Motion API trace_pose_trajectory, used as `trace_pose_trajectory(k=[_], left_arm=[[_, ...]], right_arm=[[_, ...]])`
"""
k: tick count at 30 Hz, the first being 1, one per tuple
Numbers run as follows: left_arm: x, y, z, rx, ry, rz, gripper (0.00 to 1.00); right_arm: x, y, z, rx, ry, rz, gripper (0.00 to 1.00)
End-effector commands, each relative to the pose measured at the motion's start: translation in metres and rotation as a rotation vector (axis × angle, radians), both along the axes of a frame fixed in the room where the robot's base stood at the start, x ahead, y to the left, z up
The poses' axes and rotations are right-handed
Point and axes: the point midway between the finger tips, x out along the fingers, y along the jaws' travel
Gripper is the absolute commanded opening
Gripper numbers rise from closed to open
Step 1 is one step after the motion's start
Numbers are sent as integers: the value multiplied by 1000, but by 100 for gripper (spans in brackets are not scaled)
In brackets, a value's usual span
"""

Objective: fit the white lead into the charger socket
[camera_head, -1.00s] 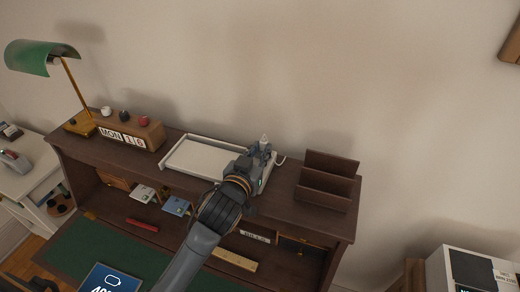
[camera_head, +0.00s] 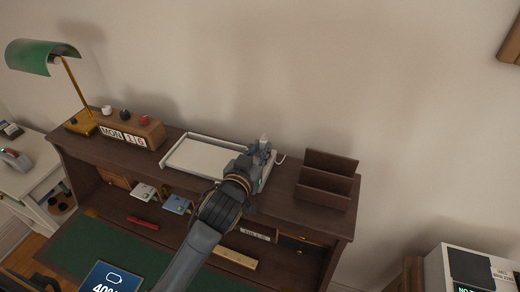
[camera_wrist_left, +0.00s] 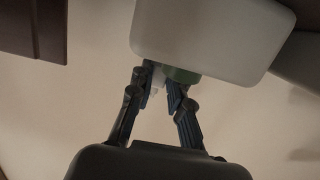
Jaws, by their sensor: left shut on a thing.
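My left gripper (camera_head: 262,153) is at the right end of the white tray on top of the desk. It is shut on a small white piece, which I take to be the white lead (camera_head: 264,139); its tip shows above the fingers. In the left wrist view the fingers (camera_wrist_left: 160,88) close on a small pale piece beside a green part (camera_wrist_left: 182,75). That part is against a pale rounded block (camera_wrist_left: 215,35), perhaps the charger. The socket is hidden, and I cannot tell whether the lead is in it. My right gripper is out of view.
The white tray (camera_head: 168,160) lies left of my gripper. A dark wooden letter rack (camera_head: 326,186) stands close on the right. A calendar block (camera_head: 150,132) and a green lamp (camera_head: 42,58) are at the left.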

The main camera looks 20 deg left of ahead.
Motion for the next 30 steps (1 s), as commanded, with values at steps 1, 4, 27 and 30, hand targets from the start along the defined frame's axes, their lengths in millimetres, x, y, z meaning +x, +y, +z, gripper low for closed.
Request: trace_pose_trajectory(k=[1,4,27,30], left_arm=[[-1,1,-6,1,18,2,0],[0,1,-6,1,18,2,0],[-1,0,-15,3,19,2,0],[-1,0,-15,4,19,1,26]], right_arm=[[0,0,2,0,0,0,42],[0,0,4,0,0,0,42],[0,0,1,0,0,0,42],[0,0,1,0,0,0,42]])
